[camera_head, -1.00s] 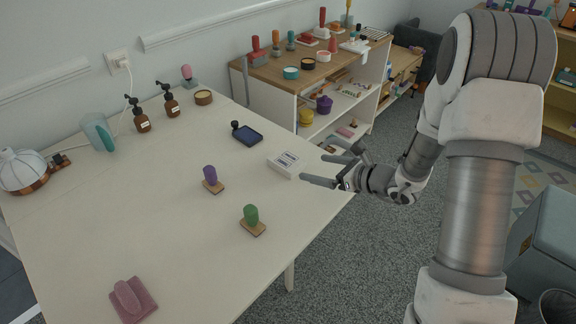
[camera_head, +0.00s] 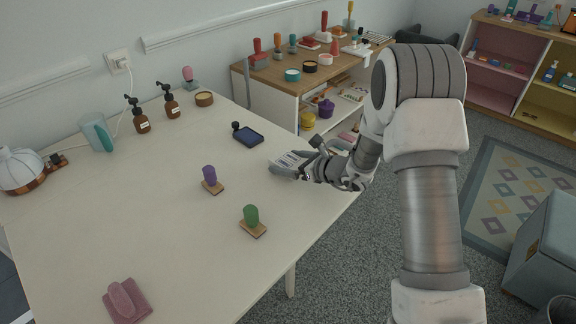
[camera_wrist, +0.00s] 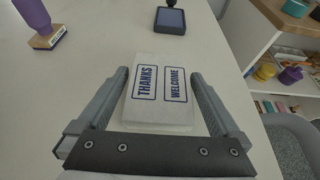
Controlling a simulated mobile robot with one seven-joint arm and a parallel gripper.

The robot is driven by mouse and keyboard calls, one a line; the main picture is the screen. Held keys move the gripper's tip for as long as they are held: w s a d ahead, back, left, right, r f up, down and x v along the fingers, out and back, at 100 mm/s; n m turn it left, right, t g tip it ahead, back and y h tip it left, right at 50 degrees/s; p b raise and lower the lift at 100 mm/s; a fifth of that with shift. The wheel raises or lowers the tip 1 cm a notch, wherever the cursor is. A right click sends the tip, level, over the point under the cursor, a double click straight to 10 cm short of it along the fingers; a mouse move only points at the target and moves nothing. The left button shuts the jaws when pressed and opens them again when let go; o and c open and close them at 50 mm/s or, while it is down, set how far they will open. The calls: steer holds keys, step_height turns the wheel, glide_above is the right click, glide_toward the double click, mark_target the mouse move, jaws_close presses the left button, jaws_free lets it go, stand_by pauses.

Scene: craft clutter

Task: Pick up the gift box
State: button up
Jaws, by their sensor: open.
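A small white box (camera_wrist: 160,112) printed with THANKS and WELCOME in blue lies on the white table; it is the only thing here that fits the gift box. My gripper (camera_wrist: 160,76) is open, with one finger along each side of the box in the wrist view. A narrow gap shows on the right side; the left finger is very close to the box. In the head view my gripper (camera_head: 297,160) is at the table's right edge and partly hides the box (camera_head: 289,159). I cannot tell how far the fingers reach down.
A blue ink pad (camera_head: 248,136) lies just behind the box. A purple-handled stamp (camera_head: 210,178) and a green-handled stamp (camera_head: 252,219) stand to the left and front. A wooden-topped shelf (camera_head: 290,78) is behind.

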steer(key=shift+c, duration=0.3)
steer(key=c, duration=1)
steer(key=shift+c, duration=0.2)
